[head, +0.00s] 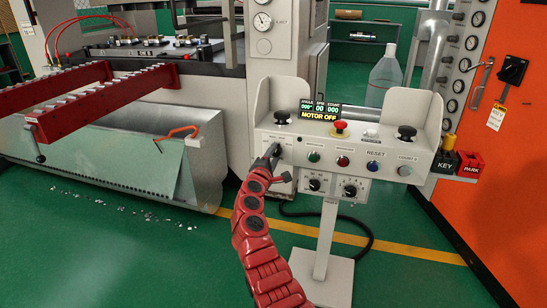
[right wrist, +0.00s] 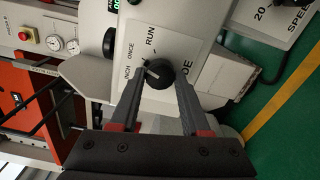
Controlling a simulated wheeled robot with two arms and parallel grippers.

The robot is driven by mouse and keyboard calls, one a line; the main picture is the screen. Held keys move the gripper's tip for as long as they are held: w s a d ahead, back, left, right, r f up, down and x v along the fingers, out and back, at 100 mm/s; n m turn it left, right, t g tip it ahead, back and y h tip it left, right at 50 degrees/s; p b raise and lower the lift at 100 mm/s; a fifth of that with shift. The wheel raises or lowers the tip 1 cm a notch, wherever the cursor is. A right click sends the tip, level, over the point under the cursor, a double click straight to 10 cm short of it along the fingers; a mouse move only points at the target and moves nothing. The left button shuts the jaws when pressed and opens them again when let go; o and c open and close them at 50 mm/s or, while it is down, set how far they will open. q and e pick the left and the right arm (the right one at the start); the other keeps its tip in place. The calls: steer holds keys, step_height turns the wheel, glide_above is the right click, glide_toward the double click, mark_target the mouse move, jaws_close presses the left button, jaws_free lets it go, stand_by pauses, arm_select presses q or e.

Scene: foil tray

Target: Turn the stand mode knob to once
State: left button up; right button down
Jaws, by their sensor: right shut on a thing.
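The stand mode knob (right wrist: 158,74) is a black round knob on the white control stand (head: 345,145). In the right wrist view, the labels INCH, ONCE and RUN curve around it. A small light mark on the knob's upper left edge appears to face the ONCE label, though it is small. My right gripper (right wrist: 160,90) is shut on the knob, one finger on each side. My left gripper is not in view.
Close by on the panel are a green button (head: 314,156), a red button (head: 342,161) and a red emergency stop (head: 340,126). The display (head: 320,115) reads MOTOR OFF. A foil tray machine (head: 110,150) stands at left and an orange cabinet (head: 510,200) at right.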

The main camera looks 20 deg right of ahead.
steer(key=shift+c, duration=1.8)
jaws_free()
steer(key=shift+s+a, duration=0.15)
steer(key=shift+s, duration=0.05)
steer(key=p+v, duration=0.4)
steer(key=v, duration=1.3)
